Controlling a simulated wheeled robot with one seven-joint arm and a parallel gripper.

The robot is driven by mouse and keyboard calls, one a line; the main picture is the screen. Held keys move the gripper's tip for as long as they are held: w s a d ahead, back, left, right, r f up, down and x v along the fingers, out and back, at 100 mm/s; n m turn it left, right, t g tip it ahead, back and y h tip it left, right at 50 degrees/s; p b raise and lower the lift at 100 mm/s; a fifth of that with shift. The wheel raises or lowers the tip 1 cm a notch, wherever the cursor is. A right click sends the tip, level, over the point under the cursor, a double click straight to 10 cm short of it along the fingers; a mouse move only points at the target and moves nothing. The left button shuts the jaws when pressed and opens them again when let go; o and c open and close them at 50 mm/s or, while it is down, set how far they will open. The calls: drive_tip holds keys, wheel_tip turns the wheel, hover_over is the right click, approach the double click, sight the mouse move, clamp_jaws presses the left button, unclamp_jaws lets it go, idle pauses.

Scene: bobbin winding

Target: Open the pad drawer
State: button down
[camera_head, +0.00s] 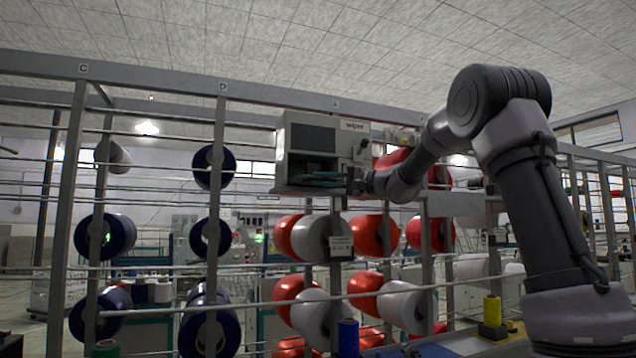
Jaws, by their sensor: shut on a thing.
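A light grey box marked "wiper" (356,126) is mounted on the rack at the centre. It has a dark panel on its upper front and a dark opening low down, where teal pads (320,175) show. My arm reaches in from the right, and my gripper (354,182) is at the box's lower right corner. Its jaws are shut on what looks like the pad drawer's handle, which is small, dark and mostly hidden by the jaws. I cannot tell how far the drawer is out.
Red and white thread spools (376,235) hang on the rack below the box, and dark blue spools (105,235) hang at the left. Metal rails and posts cross the view. A yellow spool (492,310) and a blue spool (348,338) stand at the lower edge.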

drive_tip(key=s, duration=0.1)
drive_tip(key=s+d, duration=0.1)
drive_tip(key=s, duration=0.3)
drive_tip(key=shift+d, duration=0.35)
drive_tip(key=c, duration=0.8)
unclamp_jaws()
drive_tip(key=shift+c, duration=0.2)
drive_tip(key=v, duration=1)
drive_tip(key=shift+s+d, duration=0.2)
drive_tip(key=shift+d, duration=0.15)
drive_tip(key=shift+f, duration=0.15)
